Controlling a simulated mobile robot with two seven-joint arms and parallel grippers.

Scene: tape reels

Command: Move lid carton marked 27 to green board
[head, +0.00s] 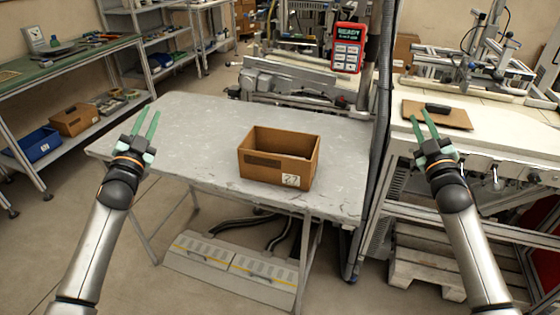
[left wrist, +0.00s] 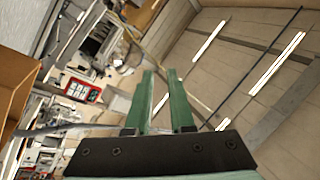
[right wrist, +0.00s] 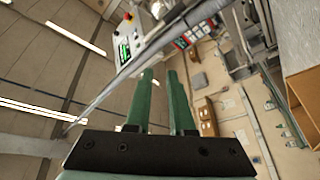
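The carton marked 27 (head: 258,165) is a brown open-topped box standing upright on the grey metal table, with a white label at its lower right front. Its inside looks empty as far as I can see. A brown box wall shows at the left edge of the left wrist view (left wrist: 22,75) and the right edge of the right wrist view (right wrist: 303,105). My left gripper (head: 146,122) is open and empty, left of the carton. My right gripper (head: 424,124) is open and empty, right of it. The only large green surface is the left bench top (head: 30,68).
The grey table (head: 200,125) is clear around the carton. A grey hose or post (head: 380,100) rises at its right edge. The right bench (head: 495,125) holds a brown board (head: 455,120) with a dark block. A blue bin (head: 38,143) sits on the left lower shelf.

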